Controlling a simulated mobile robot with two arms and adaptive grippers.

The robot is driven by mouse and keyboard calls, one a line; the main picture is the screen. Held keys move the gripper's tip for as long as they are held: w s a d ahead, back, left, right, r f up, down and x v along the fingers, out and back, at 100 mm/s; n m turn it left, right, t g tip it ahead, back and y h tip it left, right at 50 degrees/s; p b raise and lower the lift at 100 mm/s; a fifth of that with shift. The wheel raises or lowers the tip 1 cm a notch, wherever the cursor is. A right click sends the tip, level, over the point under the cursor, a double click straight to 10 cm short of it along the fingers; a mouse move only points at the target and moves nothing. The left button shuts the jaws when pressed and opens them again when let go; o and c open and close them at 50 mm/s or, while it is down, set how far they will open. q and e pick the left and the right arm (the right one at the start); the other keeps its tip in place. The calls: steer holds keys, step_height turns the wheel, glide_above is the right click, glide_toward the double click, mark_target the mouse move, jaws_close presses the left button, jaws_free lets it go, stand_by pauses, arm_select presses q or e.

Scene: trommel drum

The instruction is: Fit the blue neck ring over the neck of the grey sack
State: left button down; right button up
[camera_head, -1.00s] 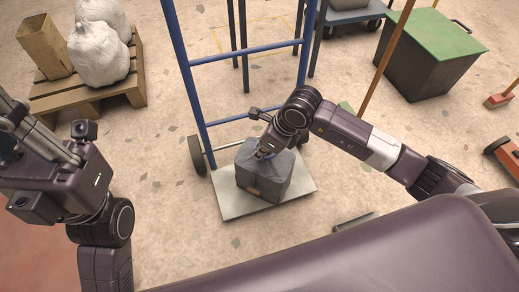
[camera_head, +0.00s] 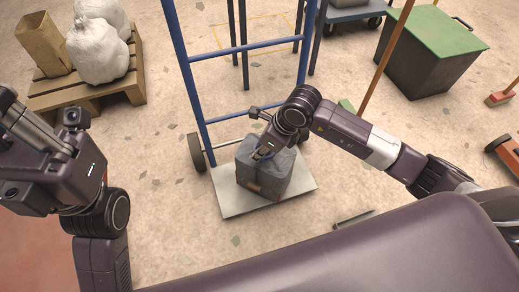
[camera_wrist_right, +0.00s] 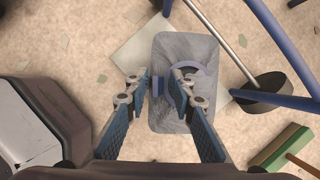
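The grey sack (camera_head: 277,180) stands on the base plate of a blue hand truck in the head view. It fills the middle of the right wrist view (camera_wrist_right: 186,47). My right gripper (camera_head: 262,151) is at the top of the sack. In the wrist view its fingers (camera_wrist_right: 163,73) are apart. The blue neck ring (camera_wrist_right: 186,98) lies at the sack's top, below the fingertips, with a blue block-like part between them. I cannot tell whether the ring is around the neck; the fingers partly hide it. My left gripper (camera_head: 30,130) is at the left, away from the sack; its fingertips are unclear.
The hand truck (camera_head: 207,92) rises behind the sack, its pale base plate (camera_head: 233,205) beneath. A green-lidded bin (camera_head: 432,50) stands at the back right. The floor left of the truck is clear.

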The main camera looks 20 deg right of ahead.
steer(key=shift+d, duration=0.1)
steer(key=v, duration=1.2)
